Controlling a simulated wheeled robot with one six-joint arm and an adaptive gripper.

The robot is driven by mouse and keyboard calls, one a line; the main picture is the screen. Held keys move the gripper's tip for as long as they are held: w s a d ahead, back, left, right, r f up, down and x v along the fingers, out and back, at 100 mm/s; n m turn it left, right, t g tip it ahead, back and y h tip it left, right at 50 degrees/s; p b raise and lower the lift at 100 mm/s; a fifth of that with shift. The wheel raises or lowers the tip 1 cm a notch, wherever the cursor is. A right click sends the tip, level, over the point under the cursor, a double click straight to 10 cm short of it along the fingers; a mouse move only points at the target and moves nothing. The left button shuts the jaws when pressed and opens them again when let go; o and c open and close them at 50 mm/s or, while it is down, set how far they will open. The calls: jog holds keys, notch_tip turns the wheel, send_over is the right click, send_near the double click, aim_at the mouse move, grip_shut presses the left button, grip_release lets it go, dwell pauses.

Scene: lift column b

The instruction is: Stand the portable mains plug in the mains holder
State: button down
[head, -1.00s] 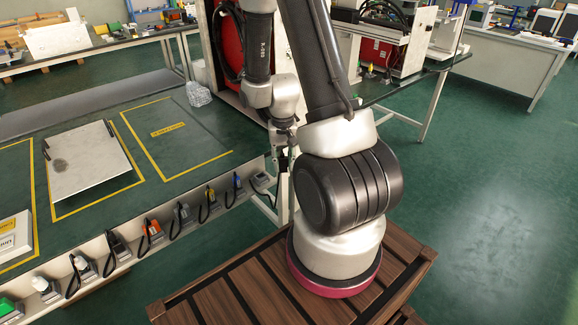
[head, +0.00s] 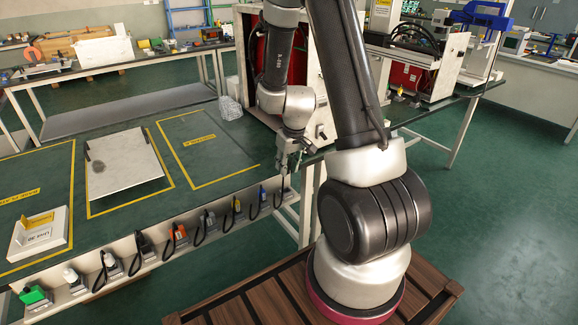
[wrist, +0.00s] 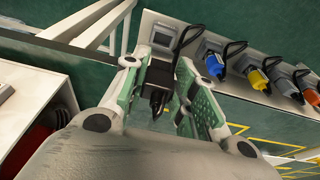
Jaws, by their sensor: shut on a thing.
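My gripper (wrist: 165,100) has green-padded fingers and is shut on a black plug (wrist: 158,78), its narrow tip pointing toward the wrist camera. In the head view my gripper (head: 288,160) hangs just above the right end of the holder rail, where the plug is too small to make out. The end holder, a grey box (wrist: 166,36) with a bare top, shows just beyond the plug in the wrist view. I take it as the mains holder, though no label is readable. The plug's far end overlaps it in view, and contact cannot be told.
Along the rail (head: 150,245) stand several holders with coloured tools, the nearest a blue one (wrist: 212,62), with black cord loops between them. A light panel (head: 125,170) lies on the green table. A white cabinet (wrist: 30,110) is close on the left in the wrist view.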

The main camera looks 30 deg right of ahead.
send_over(288, 192)
jog(key=shift+s+x, duration=0.25)
jog(key=shift+x, duration=0.75)
jog(key=shift+s+x, duration=0.2)
jog(key=shift+x, duration=0.8)
jog(key=shift+s+x, duration=0.25)
jog(key=shift+x, duration=0.75)
jog(key=shift+s+x, duration=0.15)
jog(key=shift+x, duration=0.6)
jog(key=shift+s+x, duration=0.2)
jog(key=shift+x, duration=0.55)
jog(key=c, duration=1.1)
grip_release()
jog(key=shift+a, duration=0.1)
jog(key=shift+o, duration=0.2)
jog(key=w+v, duration=0.2)
jog(key=v, duration=0.6)
jog(key=shift+r, duration=0.6)
